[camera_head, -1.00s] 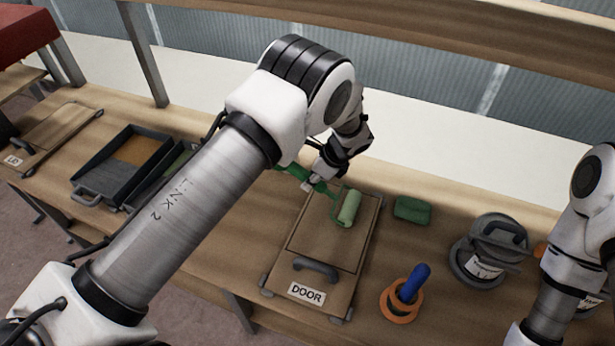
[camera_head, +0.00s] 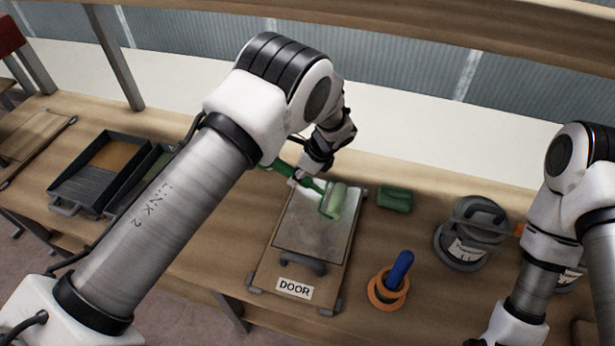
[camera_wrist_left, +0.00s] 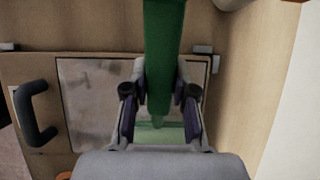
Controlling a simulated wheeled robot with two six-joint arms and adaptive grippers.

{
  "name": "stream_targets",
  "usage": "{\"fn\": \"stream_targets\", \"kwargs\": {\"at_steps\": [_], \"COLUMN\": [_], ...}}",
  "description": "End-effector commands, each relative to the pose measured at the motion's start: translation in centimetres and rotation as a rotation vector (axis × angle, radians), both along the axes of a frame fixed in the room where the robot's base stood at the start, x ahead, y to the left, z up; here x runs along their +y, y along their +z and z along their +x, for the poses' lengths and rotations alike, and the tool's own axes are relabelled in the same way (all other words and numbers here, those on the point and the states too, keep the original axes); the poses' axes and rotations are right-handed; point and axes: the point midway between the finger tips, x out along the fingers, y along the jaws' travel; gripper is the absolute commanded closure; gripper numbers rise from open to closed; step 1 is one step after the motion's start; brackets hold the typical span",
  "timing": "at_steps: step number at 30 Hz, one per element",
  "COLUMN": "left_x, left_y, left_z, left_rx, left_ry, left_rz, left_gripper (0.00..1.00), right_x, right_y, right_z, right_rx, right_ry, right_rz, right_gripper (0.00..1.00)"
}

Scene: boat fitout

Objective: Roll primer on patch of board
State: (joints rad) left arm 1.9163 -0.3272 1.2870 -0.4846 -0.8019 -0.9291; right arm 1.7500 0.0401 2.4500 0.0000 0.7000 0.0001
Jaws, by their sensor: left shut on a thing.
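The board labelled DOOR (camera_head: 258,268) lies flat on the bench, with a dark handle (camera_head: 296,262) at its near end. Its rectangular patch (camera_head: 305,235) is now greyish white and mottled; it also shows in the left wrist view (camera_wrist_left: 88,110). My left gripper (camera_head: 308,179) is shut on the green handle of the paint roller. The light green roller sleeve (camera_head: 334,201) is over the far right part of the patch and appears to touch it. In the left wrist view, the green handle (camera_wrist_left: 164,50) runs between the fingers and mostly hides the sleeve. My right gripper is out of view.
A dark paint tray (camera_head: 75,188) with a brown area inside stands left. A green block (camera_head: 395,199) lies right of the board. An orange ring (camera_head: 375,296) with a blue-handled tool (camera_head: 401,268) and a grey lidded tin (camera_head: 468,240) stand further right.

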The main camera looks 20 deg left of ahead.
Motion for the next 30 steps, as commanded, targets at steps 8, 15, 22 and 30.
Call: {"fn": "stream_targets", "kwargs": {"at_steps": [8,15,22,30], "left_x": [1.3,2.5,5.7,5.9], "left_y": [0.0,-0.1,0.0,0.1], "left_z": [0.0,0.1,0.2,0.2], "left_rx": [0.0,0.0,0.001,0.0], "left_ry": [-0.001,0.001,0.0,-0.001], "left_rz": [0.001,0.0,0.0,0.0], "left_gripper": [1.0,1.0,1.0,1.0], "right_x": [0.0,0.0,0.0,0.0], "right_y": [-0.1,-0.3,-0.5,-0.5], "right_z": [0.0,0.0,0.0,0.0], "right_rx": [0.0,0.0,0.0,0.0], "right_ry": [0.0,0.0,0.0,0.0], "right_rz": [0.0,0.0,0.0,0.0], "right_gripper": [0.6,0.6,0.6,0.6]}}
